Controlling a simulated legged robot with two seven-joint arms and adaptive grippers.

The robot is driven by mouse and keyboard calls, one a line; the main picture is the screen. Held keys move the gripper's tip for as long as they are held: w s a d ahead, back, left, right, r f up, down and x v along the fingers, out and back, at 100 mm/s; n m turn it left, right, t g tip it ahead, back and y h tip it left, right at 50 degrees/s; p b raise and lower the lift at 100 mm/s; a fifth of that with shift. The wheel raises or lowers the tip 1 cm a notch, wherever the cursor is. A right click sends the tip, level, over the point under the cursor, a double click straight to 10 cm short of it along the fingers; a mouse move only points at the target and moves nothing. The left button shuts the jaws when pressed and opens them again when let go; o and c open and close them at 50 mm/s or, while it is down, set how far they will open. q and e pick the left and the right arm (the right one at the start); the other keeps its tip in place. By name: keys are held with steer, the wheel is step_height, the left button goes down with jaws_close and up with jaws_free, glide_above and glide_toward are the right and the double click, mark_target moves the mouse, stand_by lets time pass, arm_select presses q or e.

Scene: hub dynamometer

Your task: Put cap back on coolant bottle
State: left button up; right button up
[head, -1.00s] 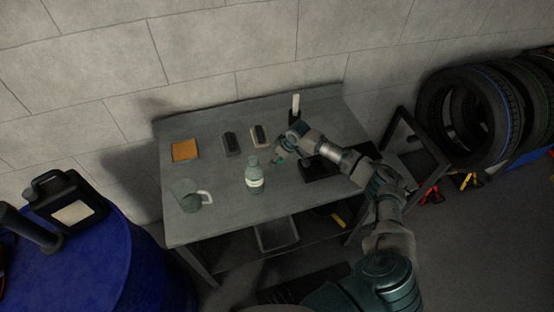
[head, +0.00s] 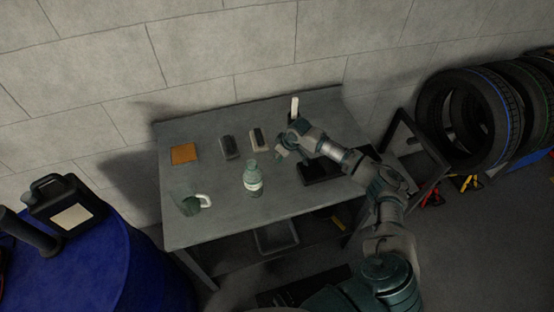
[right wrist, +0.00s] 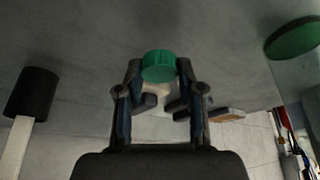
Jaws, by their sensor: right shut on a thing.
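The coolant bottle (head: 253,180) stands upright on the grey table, pale green with a white label band. Its top shows no cap that I can make out. My right gripper (head: 282,152) is to the right of the bottle and a little behind it, apart from it. In the right wrist view my right gripper (right wrist: 158,72) is shut on the green ribbed cap (right wrist: 158,66), held at its fingertips. A green rounded shape at the upper right edge of that view may be part of the bottle; I cannot tell. My left gripper is not in view.
An upright white-handled item (head: 294,108) stands behind my right gripper. The table is clear in front of the bottle.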

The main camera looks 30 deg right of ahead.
steer(key=s+a, duration=0.2)
steer(key=s, duration=0.1)
steer(key=s+a+r, duration=0.1)
steer(key=s+a, duration=0.1)
steer(key=s, duration=0.1)
steer(key=s+a+r, duration=0.1)
steer(key=s+a, duration=0.1)
steer(key=shift+s+a+p, duration=0.25)
steer(key=shift+s+p, duration=0.15)
steer(key=s+a, duration=0.2)
steer(key=s, duration=0.1)
steer(key=shift+a+r, duration=0.15)
steer(key=shift+a, duration=0.2)
steer(key=shift+s+a, duration=0.2)
steer(key=shift+s, duration=0.15)
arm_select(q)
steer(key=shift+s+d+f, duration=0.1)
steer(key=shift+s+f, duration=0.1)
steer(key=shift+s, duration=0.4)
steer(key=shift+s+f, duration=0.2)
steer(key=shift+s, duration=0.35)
arm_select(e)
steer(key=shift+s, duration=0.1)
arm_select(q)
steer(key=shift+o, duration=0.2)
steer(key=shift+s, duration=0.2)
